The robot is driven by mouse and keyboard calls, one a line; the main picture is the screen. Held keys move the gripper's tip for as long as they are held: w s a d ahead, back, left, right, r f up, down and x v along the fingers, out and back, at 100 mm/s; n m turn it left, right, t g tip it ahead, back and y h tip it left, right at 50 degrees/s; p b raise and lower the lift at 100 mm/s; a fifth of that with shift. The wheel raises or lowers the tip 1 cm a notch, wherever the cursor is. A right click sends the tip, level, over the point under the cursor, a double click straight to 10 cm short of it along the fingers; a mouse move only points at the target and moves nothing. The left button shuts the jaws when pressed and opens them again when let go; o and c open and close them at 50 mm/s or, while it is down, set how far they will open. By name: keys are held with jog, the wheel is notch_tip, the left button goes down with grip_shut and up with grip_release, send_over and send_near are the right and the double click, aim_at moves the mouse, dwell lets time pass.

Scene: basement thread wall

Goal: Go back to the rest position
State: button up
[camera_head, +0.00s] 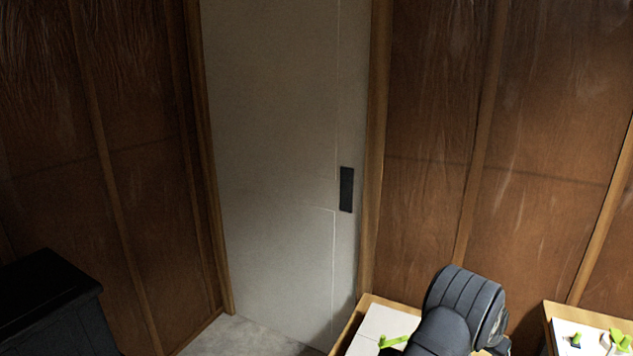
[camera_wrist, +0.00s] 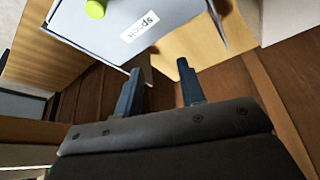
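In the wrist view my gripper (camera_wrist: 159,68) has its two blue fingers spread apart with nothing between them. It is open and empty. Beyond the fingers is a pale grey-white panel with a label (camera_wrist: 139,26) that seems to read "spools". A green piece (camera_wrist: 95,8) is at the top edge of that panel. In the head view only a dark rounded part of my arm shows at the lower right; the gripper itself is not visible there.
A wood-edged surface with a white top (camera_head: 381,325) and a green piece (camera_head: 394,341) lies beside my arm. Another board (camera_head: 590,318) at the right holds green pieces. A black box (camera_head: 45,295) stands lower left. Brown panelled walls flank a pale door (camera_head: 270,150) with a dark plate (camera_head: 346,189).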

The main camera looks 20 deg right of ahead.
jog(key=shift+v, duration=2.5)
jog(key=shift+c, duration=0.2)
jog(key=s+a+g+y, duration=0.1)
jog(key=s+a+y, duration=0.1)
jog(key=s+a, duration=0.3)
jog(key=shift+d+x, duration=0.15)
jog(key=shift+x, duration=1.9)
jog(key=shift+d+x, duration=0.1)
jog(key=shift+x, duration=2)
jog(key=shift+s, duration=0.15)
